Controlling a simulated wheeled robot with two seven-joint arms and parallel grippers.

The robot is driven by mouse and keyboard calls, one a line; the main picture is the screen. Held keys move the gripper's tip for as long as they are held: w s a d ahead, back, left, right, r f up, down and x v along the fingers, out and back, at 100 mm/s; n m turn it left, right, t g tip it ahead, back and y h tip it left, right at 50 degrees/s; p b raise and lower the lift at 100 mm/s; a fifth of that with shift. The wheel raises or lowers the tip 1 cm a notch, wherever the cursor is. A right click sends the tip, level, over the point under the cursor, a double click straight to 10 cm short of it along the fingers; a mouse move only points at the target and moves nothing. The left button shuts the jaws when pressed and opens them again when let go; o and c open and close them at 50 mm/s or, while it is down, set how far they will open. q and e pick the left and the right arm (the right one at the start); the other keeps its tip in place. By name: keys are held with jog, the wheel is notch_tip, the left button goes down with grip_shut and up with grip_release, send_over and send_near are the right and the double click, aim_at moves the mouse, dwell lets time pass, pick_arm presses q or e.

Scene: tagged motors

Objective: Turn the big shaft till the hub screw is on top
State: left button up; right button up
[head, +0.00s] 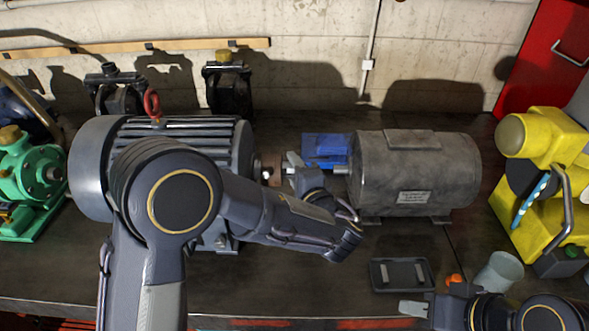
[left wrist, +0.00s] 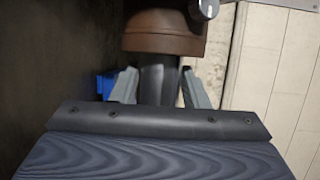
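The big grey motor (head: 180,130) stands at the left in the head view, with a red lifting ring on top. Its short shaft end carries a brown hub (head: 268,168), partly hidden by my left arm. The left wrist view shows the brown hub (left wrist: 163,36) close up and a dark shaft-like part (left wrist: 158,80) below it. My left gripper (left wrist: 160,88) has one finger on each side of that dark part; contact is unclear. A grey round piece (left wrist: 207,8) shows at the hub's edge; I cannot tell whether it is the screw. My right gripper (head: 414,308) is low at the right.
A smaller grey motor (head: 415,170) stands right of the hub, a blue block (head: 325,148) behind the gap. A green pump (head: 25,175) is far left, a yellow machine (head: 545,170) far right. A small dark tray (head: 402,290) and a pale cup (head: 502,270) are in front.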

pick_arm(q)
jog(key=c, duration=0.6)
jog(key=shift+g, duration=0.4)
jog(key=shift+r+m+g+h+p, duration=0.1)
jog(key=shift+m+g+h+p, duration=0.3)
jog(key=shift+g+p, duration=0.25)
jog(key=shift+m+g+p, duration=0.3)
jog(key=shift+g+p, duration=0.45)
jog(key=shift+g, duration=0.1)
jog(key=m+g+h+p, duration=0.1)
jog(key=g+p, duration=0.3)
jog(key=p, duration=0.2)
jog(key=shift+r, duration=0.1)
jog(key=shift+f+m+g+p, duration=0.2)
jog(key=shift+m+g+p, duration=0.2)
jog(key=shift+g+p, duration=1.5)
jog(key=shift+t+p, duration=0.3)
jog(key=shift+p, duration=0.1)
